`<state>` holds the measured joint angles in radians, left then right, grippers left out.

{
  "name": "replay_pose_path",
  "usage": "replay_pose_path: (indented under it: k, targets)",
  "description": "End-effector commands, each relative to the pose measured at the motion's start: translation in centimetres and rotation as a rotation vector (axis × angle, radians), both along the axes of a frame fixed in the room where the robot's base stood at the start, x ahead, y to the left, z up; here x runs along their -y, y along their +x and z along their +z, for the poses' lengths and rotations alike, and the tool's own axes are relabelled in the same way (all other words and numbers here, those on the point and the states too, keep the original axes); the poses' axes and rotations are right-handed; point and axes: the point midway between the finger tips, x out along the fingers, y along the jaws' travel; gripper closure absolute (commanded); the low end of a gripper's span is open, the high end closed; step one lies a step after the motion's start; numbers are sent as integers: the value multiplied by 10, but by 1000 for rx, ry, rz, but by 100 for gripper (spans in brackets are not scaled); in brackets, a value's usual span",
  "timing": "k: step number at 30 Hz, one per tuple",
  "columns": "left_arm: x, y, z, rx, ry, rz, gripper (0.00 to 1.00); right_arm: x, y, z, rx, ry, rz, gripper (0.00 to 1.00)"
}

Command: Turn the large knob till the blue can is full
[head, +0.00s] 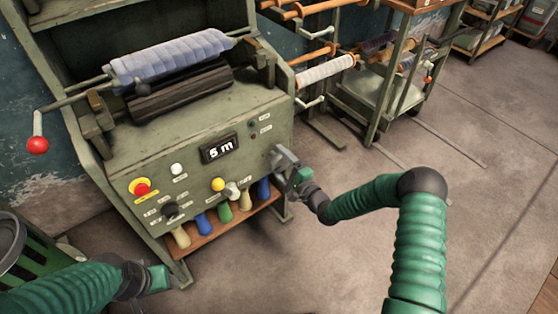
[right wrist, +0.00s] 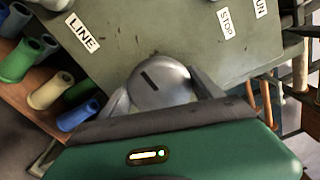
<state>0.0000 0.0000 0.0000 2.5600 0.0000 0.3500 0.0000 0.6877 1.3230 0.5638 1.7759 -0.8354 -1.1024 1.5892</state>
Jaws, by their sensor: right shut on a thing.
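The large grey knob (right wrist: 160,82), round with a dark slot mark on its face, sits on the machine's green front panel (head: 250,135). My right gripper (head: 282,158) is shut on it at the panel's right side; one finger shows on each side of the knob in the right wrist view (right wrist: 162,100). In the head view the gripper mostly hides the knob. A display (head: 220,149) on the panel reads "5 m". I cannot make out a blue can. My left gripper (head: 158,279) is at lower left, away from the panel; its jaws are unclear.
The panel has a red button (head: 142,187), a yellow button (head: 218,184) and a smaller pale knob (head: 231,190). Coloured tubes, including blue ones (head: 205,224), line a low shelf. A blue-grey roll (head: 170,58) lies above. A red-ended lever (head: 38,145) sticks out left.

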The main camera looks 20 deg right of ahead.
Motion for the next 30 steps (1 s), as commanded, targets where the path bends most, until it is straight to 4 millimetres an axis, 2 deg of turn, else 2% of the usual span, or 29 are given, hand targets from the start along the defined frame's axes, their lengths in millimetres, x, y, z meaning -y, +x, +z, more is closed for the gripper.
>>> replay_pose_path:
  k: [9,22,23,27,30]
  targets:
    - [0,0,2,0,0,0,45,4,0,-4,-35,75,-6,67]
    - [0,0,2,0,0,0,45,4,0,-5,-40,81,-6,67]
    - [0,0,2,0,0,0,45,4,0,-5,-39,80,-6,22]
    - [0,0,2,0,0,0,45,3,-1,-3,-37,81,-4,4]
    - [0,0,2,0,0,0,45,2,-1,-2,-34,81,-3,4]
